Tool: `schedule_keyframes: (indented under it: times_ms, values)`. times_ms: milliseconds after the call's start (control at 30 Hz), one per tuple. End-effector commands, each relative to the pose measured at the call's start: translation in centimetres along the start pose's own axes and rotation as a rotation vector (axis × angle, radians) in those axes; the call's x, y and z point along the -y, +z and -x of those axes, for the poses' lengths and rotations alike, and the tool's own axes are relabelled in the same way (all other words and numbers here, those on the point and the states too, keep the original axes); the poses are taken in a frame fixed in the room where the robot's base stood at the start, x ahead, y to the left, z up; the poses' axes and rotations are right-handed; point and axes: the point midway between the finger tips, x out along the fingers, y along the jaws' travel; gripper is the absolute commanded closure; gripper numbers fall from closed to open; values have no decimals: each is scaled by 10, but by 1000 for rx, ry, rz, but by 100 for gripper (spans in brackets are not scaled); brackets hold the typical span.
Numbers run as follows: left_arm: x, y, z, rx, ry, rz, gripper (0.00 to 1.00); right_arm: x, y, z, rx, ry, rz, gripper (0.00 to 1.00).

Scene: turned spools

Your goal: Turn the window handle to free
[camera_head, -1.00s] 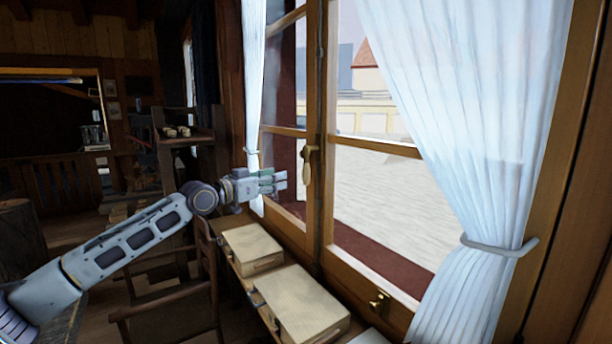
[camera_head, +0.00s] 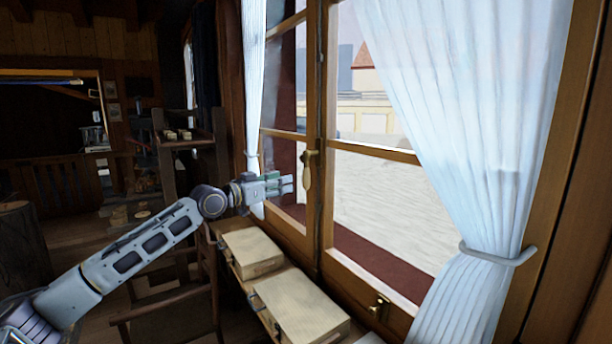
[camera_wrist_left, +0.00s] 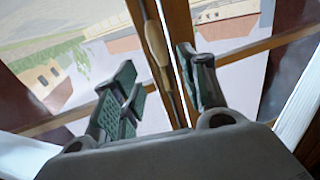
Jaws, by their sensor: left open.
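The window handle (camera_head: 307,172) is a pale, elongated grip on the brass-coloured fitting of the middle window post. It hangs downward in the head view. In the left wrist view the handle (camera_wrist_left: 157,45) shows ahead, between the lines of my open fingers. My left gripper (camera_head: 288,183) is open, just left of the handle, and looks apart from it. The green-padded fingers of the left gripper (camera_wrist_left: 165,88) have nothing between them that I can see held. My right gripper is not in view.
White curtains hang on both sides, the right curtain (camera_head: 465,150) tied back. Two pale boxes (camera_head: 300,305) lie on the surface below the window. A wooden chair (camera_head: 165,300) stands under my left arm. A small brass latch (camera_head: 379,306) is low on the frame.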

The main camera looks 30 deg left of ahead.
Motion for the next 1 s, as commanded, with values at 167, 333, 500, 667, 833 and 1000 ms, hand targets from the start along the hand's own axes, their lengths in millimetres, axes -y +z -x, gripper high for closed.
schedule_keyframes:
  times_ms: [167, 333, 500, 667, 833, 1000]
  values:
    - [0, -2, -10, 0, 1, 2, 57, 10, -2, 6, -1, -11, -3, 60]
    - [0, -2, -20, -1, 0, 3, 57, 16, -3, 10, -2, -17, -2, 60]
    - [-1, -2, -32, -1, 1, 1, 57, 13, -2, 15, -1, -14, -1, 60]
    - [0, -2, -43, -1, 0, 3, 57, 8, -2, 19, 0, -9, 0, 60]
    - [-1, -2, -56, 0, 1, 2, 57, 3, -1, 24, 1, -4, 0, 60]
    - [-1, -1, -70, 0, 1, 3, 57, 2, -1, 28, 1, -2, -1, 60]
